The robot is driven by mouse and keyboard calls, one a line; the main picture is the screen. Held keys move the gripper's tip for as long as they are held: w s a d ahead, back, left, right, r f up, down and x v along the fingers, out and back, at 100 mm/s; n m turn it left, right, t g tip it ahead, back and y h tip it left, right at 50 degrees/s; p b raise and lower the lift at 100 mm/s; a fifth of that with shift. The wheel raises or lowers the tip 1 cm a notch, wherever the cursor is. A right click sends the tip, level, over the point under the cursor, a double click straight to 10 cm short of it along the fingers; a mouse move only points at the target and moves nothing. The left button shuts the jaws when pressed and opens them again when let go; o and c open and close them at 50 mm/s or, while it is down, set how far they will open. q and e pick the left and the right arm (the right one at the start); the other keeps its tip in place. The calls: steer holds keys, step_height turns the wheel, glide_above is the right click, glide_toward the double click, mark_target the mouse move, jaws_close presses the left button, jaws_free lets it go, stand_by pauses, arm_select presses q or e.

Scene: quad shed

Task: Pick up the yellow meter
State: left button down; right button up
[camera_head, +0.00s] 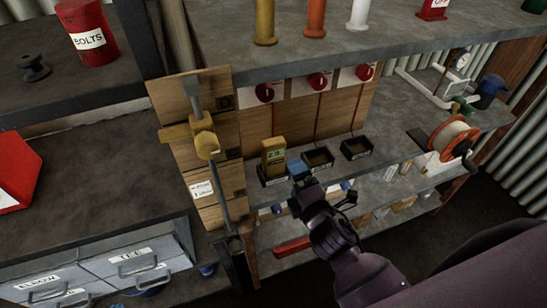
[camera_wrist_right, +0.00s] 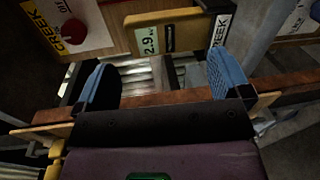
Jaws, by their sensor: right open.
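The yellow meter (camera_head: 274,152) stands upright in a small black holder (camera_head: 272,181) labelled in front, on the middle shelf against the wooden back panel. In the right wrist view the meter (camera_wrist_right: 183,32) shows a display reading 2.9 and lies beyond the fingertips, roughly between them. My right gripper (camera_head: 305,178) is just to the right of the meter in the head view. Its blue-padded fingers (camera_wrist_right: 164,72) are apart, with nothing held between them. I cannot tell the exact gap to the meter. My left gripper is not in view.
Two black empty-looking trays (camera_head: 318,157) and (camera_head: 357,148) stand right of the meter. A cable reel (camera_head: 452,138) sits further right. The upper shelf (camera_head: 300,55) overhangs the back panel.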

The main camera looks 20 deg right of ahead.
mark_target(276, 148)
steer(key=shift+w+a+r+n+t, duration=0.35)
steer(key=shift+w+n, duration=0.65)
steer(key=shift+n, duration=1.8)
steer(key=shift+w+a+r+n+t, duration=0.15)
steer(key=shift+w+r+n, duration=0.6)
steer(key=shift+n, duration=2.05)
steer(key=shift+w+a+r+n+t, duration=0.25)
steer(key=shift+w+n, duration=0.95)
steer(key=shift+n, duration=1.6)
steer(key=w, duration=0.2)
steer(key=w+a, duration=0.1)
steer(key=w, duration=0.1)
steer(key=shift+w+r+p, duration=0.15)
steer(key=shift+w+p, duration=0.1)
steer(key=shift+p, duration=0.15)
steer(key=shift+w, duration=0.35)
steer(key=c, duration=1.5)
